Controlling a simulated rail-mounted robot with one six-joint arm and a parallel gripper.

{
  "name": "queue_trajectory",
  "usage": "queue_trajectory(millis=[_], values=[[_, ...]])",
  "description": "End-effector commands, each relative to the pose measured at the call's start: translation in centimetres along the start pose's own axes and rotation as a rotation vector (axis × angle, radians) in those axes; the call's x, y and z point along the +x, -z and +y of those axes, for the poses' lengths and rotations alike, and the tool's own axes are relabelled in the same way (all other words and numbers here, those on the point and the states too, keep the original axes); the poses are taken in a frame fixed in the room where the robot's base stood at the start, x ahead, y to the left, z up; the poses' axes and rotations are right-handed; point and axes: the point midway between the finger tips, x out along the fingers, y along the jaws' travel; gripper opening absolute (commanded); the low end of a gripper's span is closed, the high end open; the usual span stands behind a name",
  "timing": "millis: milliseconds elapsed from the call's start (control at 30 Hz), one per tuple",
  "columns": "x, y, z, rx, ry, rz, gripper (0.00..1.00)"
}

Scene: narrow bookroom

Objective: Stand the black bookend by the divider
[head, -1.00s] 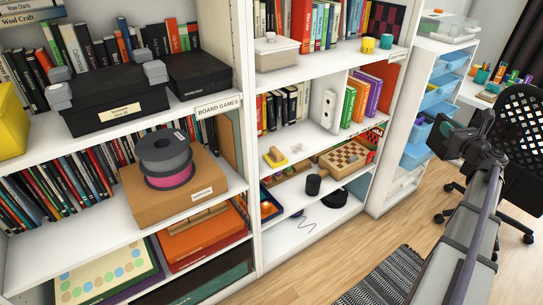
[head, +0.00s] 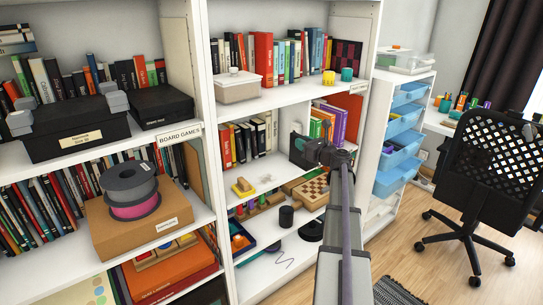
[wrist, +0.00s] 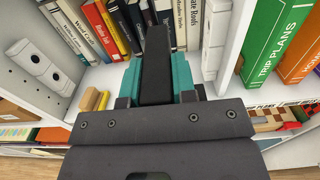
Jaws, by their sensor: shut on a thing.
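The black bookend (wrist: 155,62) is upright between the teal fingers of my gripper (wrist: 156,88) in the wrist view. It also shows in the head view as a dark plate (head: 299,150) left of the wrist. My gripper (head: 322,152) is shut on it, in front of the middle shelf of the centre bookcase. The white divider (wrist: 236,45) stands to the right of the bookend, apart from it in the wrist view. The bookend's lower part is hidden by my gripper.
A row of books (wrist: 130,22) stands behind the bookend. Green (wrist: 275,40) and orange books stand right of the divider. A small yellow object (wrist: 92,100) lies on the shelf at left. A chessboard (head: 306,190) is on the shelf below. A black chair (head: 490,175) stands at right.

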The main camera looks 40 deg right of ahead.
Motion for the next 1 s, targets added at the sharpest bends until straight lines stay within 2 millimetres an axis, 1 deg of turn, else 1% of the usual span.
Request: queue_trajectory(millis=[33,100,200,333,467,500,533,600,700,800,867,967,1000], values=[[2.0,0.0,-0.2,0.0,-0.003,-0.001,0.0],[4.3,0.0,-0.2,0.0,-0.002,0.0,0.0],[7.1,0.0,-0.2,0.0,-0.001,0.0,0.0],[10.2,0.0,-0.2,0.0,-0.001,0.0,0.0],[12.7,0.0,-0.2,0.0,0.0,0.0,0.0],[13.2,0.6,-0.1,0.0,0.0,0.0,0.0],[12.9,1.8,0.0,0.0,0.001,0.0,0.0],[12.8,2.8,0.0,0.0,0.001,0.0,0.0],[12.8,3.4,0.0,0.0,0.001,0.0,0.0],[12.7,3.2,0.0,0.0,0.001,0.0,0.0],[12.7,3.5,0.0,0.0,0.001,0.0,0.0],[12.7,5.4,0.0,0.0,0.001,0.0,0.0],[12.7,6.4,0.0,0.0,0.001,0.0,0.0]])
